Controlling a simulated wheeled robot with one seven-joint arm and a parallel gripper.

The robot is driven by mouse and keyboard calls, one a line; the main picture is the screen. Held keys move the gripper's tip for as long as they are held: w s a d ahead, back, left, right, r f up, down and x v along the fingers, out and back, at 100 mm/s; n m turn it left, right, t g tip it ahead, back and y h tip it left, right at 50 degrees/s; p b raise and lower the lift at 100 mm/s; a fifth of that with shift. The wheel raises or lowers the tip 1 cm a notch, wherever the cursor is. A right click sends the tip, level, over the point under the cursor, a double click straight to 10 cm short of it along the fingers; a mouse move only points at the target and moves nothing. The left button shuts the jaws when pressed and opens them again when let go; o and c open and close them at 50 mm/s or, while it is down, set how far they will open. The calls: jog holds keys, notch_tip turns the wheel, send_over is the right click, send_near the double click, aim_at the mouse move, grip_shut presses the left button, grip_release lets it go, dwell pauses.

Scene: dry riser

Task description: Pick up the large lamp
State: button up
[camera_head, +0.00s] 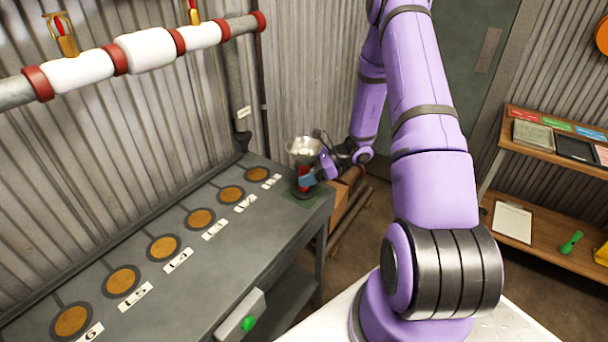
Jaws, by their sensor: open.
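The large lamp (304,148) stands upright at the far right end of the grey bench (208,262). It has a wide silver bowl on top, a red body below and a dark base on a dark green patch. My gripper (309,180) is at the lamp's red body, just under the bowl, reaching in from the right. Its blue-grey finger covers part of the red body. The jaws are open. The far finger is hidden, and I cannot tell whether either finger touches the lamp.
Several round orange-brown discs (163,247) with labels line the bench. A box with a green button (248,323) is on its front edge. A white pipe (146,48) with red collars runs along the wall above. Wooden shelves (530,222) stand at right.

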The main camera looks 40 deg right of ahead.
grip_shut()
